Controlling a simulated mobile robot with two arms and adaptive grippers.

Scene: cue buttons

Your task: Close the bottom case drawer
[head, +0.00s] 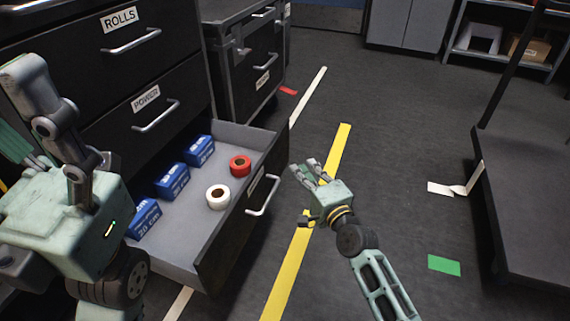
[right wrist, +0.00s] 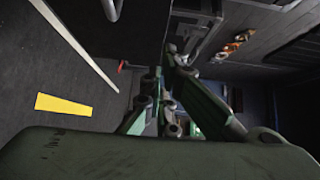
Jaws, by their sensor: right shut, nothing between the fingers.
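The bottom case drawer (head: 222,254) is pulled out at the lower left of the head view. It has a dark front with a silver handle (head: 263,196) and a grey inside. My right gripper (head: 312,172) is shut and empty. In the picture it lies just right of the handle and drawer front, with a gap between them. Its fingers also show in the right wrist view (right wrist: 165,95). My left gripper (head: 55,140) is large at the left edge, in front of the cabinet; whether it is open or shut is unclear.
The drawer holds several blue boxes (head: 172,180), a red roll (head: 240,165) and a white roll (head: 218,197). Closed drawers labelled POWER and ROLLS are above. A dark case (head: 245,60) stands behind. Taped floor is clear between the drawer and a dark cart (head: 525,210) at right.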

